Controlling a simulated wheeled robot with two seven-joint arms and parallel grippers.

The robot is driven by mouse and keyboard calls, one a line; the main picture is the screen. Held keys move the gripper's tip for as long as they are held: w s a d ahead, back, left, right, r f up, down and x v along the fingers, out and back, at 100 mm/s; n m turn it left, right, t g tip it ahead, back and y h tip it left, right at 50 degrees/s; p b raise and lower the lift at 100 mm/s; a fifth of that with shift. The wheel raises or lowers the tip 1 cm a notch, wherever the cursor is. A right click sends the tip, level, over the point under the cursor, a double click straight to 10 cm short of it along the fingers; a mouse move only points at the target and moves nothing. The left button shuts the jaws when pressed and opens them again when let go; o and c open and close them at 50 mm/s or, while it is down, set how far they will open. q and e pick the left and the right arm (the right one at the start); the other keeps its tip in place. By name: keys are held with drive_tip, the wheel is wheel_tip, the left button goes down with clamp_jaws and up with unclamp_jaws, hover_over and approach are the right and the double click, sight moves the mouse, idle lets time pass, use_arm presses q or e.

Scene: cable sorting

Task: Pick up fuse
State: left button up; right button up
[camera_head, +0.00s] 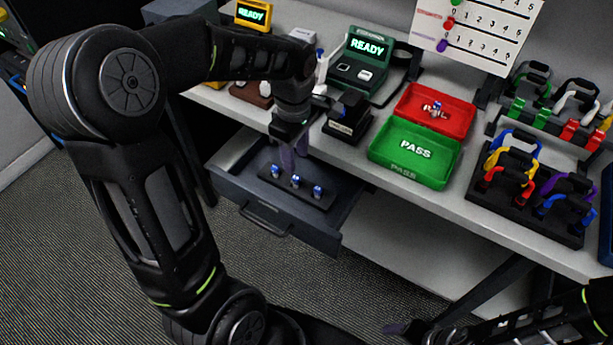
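Several small fuses with blue and white bodies stand upright in a dark holder (262,185) inside the open drawer: a left one (276,171), a middle one (295,182) and a right one (317,192). My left gripper (292,165) points down over the drawer, with its fingertips just above and behind the left and middle fuses. The fingers look dark and blurred, so I cannot tell their opening. Another fuse (437,107) lies in the red FAIL tray (461,125). My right gripper (398,328) is low at the bottom right, well away from the fuses; its fingers are unclear.
The open drawer (325,236) sticks out below the grey table. A green PASS tray (410,174), a green READY device (381,50) and a small black block device (347,125) stand near my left arm.

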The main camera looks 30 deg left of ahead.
sight(296, 177)
use_arm(q)
drive_tip(key=shift+s+r, duration=0.2)
drive_tip(key=shift+s, duration=0.05)
drive_tip(key=shift+f, duration=1.35)
drive_tip(key=shift+f, duration=0.1)
wheel_tip(296, 177, down, 5)
drive_tip(key=shift+f+p, duration=0.1)
drive_tip(key=shift+p, duration=0.25)
drive_tip(key=shift+c, duration=0.6)
clamp_jaws()
